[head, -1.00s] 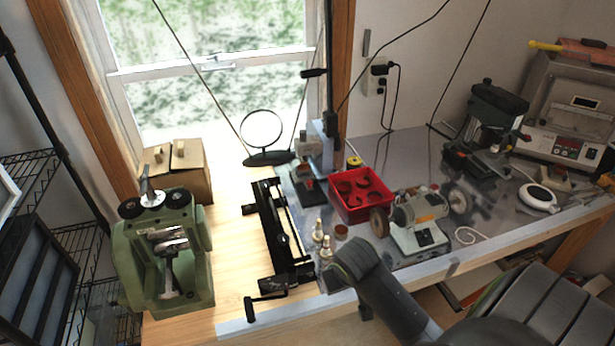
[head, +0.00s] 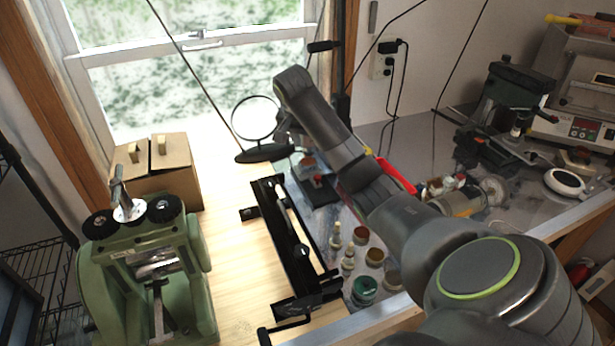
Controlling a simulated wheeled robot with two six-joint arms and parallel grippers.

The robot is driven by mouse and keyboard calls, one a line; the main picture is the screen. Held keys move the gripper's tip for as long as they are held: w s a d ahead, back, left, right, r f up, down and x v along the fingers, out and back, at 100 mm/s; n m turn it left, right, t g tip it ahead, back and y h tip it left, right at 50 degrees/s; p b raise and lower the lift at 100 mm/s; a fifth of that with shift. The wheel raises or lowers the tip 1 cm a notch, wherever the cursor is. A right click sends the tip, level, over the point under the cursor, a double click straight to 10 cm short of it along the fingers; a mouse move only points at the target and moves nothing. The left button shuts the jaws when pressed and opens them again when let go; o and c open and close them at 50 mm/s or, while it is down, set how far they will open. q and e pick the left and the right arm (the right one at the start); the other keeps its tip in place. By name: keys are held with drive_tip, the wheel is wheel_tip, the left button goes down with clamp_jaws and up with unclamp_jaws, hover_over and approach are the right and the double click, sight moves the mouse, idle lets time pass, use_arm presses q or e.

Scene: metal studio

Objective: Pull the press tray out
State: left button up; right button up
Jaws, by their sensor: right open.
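A small pale press-like device (head: 306,163) stands on the metal bench top beyond the black sliding frame, largely hidden behind my right arm. A dark flat plate (head: 318,191) with a small red part on it lies at its foot; it may be the press tray, but I cannot tell for sure. My right arm reaches from the lower right across the bench and bends down at its far end. My right gripper (head: 293,140) is at the device, beside the round magnifier, small and partly hidden. It is open; contact is not clear. My left gripper is not in view.
A green rolling mill (head: 145,265) and a cardboard box (head: 160,170) stand at left. A long black frame (head: 290,240) lies mid-bench, with jars (head: 364,290) beside it. A round magnifier (head: 265,153) stands near the window. A dark drill press (head: 505,105) stands at right.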

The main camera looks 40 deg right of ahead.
drive_tip(key=b, duration=0.2)
approach(318, 177)
drive_tip(key=f, duration=0.1)
drive_tip(key=p+x, duration=0.1)
drive_tip(key=x, duration=0.4)
drive_tip(key=shift+w+d+f, duration=0.2)
drive_tip(key=shift+w+d, duration=0.05)
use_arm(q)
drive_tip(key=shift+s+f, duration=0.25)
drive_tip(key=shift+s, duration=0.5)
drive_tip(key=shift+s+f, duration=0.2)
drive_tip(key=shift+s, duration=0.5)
use_arm(e)
drive_tip(key=shift+x, duration=0.85)
drive_tip(key=shift+c, duration=0.2)
clamp_jaws()
